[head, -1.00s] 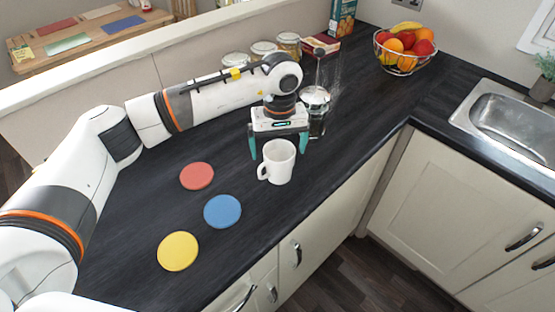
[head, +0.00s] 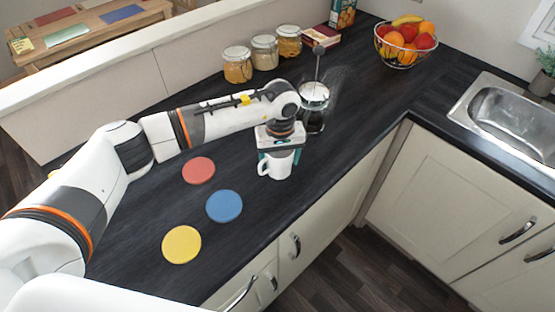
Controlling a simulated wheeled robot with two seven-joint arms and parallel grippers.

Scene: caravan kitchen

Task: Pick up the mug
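The white mug (head: 279,170) stands upright on the dark worktop, its handle toward the left. My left gripper (head: 280,157) points down over it from behind, with the teal fingers on either side of the mug's upper part. The gripper body hides the mug's rim. I cannot tell whether the fingers press on the mug or stand just clear of it. My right gripper is not in view.
A glass French press (head: 314,108) stands close behind my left gripper. Red (head: 198,171), blue (head: 224,206) and yellow (head: 181,245) discs lie to the left. Jars (head: 264,52), a fruit bowl (head: 404,62) and a sink (head: 510,122) are farther back. The worktop's front edge is near the mug.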

